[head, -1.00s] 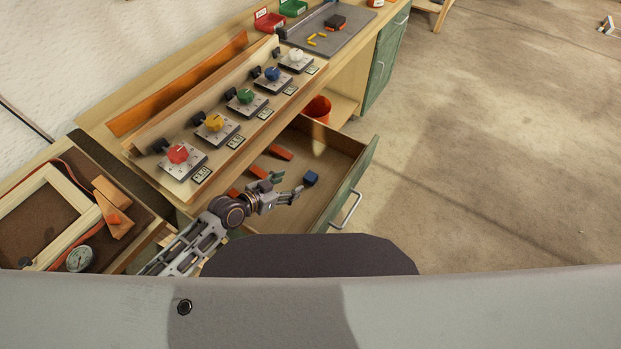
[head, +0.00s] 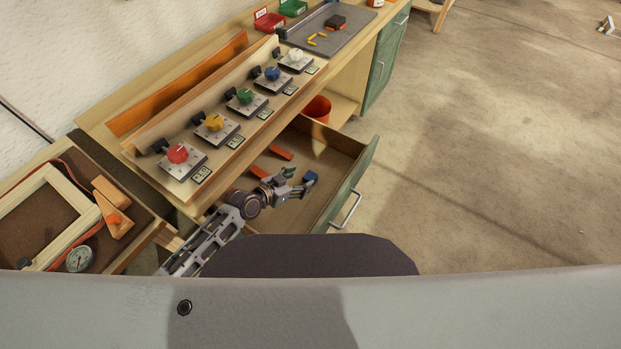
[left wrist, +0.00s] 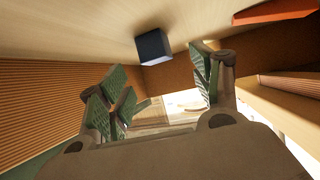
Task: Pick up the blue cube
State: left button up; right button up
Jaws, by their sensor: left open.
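The blue cube (head: 311,176) lies in the open drawer (head: 343,165), toward its front side. In the left wrist view the dark blue cube (left wrist: 153,47) shows ahead of the fingers, in the gap between them and apart from both. My left gripper (head: 300,183) is inside the drawer area, right beside the cube in the head view and partly covering it. Its two green-padded fingers (left wrist: 160,88) are spread with nothing between them. My right gripper is in neither view.
Orange pieces (head: 281,152) lie in the drawer; one also shows in the left wrist view (left wrist: 275,12). The drawer front has a metal handle (head: 346,209). A row of coloured knobs (head: 245,96) stands on the bench above. A red bucket (head: 318,108) stands behind the drawer.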

aim_at(310, 176)
pick_arm(q)
jog(key=shift+d+f, duration=0.1)
jog(key=shift+x, duration=2.5)
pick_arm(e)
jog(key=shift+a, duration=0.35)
pick_arm(q)
jog(key=shift+s, duration=0.1)
jog(key=c, duration=1.2)
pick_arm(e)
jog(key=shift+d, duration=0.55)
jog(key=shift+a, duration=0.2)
